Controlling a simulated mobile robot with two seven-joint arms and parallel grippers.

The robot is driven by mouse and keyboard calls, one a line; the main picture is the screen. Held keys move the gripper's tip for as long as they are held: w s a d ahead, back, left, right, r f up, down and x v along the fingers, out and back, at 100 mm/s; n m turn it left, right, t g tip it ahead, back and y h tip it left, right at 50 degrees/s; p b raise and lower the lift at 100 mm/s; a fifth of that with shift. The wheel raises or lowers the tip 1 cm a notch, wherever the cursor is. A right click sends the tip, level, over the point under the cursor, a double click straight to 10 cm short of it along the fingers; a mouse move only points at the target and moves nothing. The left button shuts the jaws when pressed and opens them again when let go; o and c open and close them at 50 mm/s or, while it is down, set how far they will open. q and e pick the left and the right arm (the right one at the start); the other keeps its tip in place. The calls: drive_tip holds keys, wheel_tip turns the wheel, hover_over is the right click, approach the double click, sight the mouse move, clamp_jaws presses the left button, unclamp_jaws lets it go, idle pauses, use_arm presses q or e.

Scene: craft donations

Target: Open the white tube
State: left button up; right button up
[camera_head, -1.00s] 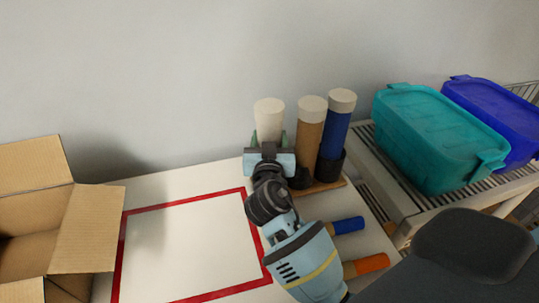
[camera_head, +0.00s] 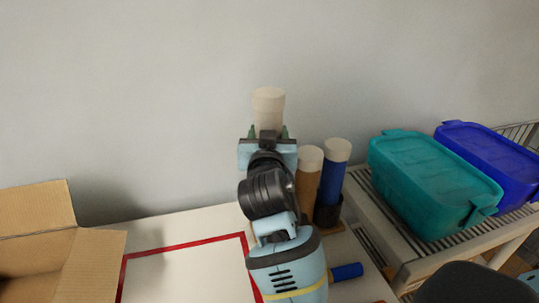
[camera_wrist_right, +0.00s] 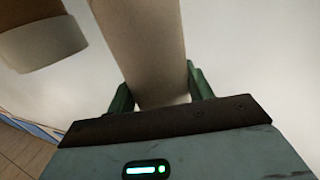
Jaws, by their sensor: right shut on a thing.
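The white tube (camera_head: 268,108) stands upright in the head view, with its pale cap end above my right gripper (camera_head: 267,133). My right gripper is shut around the tube, with one green finger on each side of it. The right wrist view also shows the white tube (camera_wrist_right: 147,45) between the green fingers of my right gripper (camera_wrist_right: 160,92). The tube's lower part is hidden behind my gripper and wrist in the head view. My left gripper is not in view.
A brown tube (camera_head: 309,172) and a blue tube (camera_head: 332,175) with pale caps stand to the right, in dark holders. A red outline (camera_head: 185,247) marks the white table. An open cardboard box (camera_head: 92,262) is at left. Teal (camera_head: 430,185) and blue bins (camera_head: 490,155) sit on a rack at right.

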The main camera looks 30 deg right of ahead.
sight(268, 99)
drive_tip(key=shift+r, duration=1.5)
drive_tip(key=o, duration=0.6)
drive_tip(key=c, duration=0.7)
drive_tip(key=shift+f, duration=0.1)
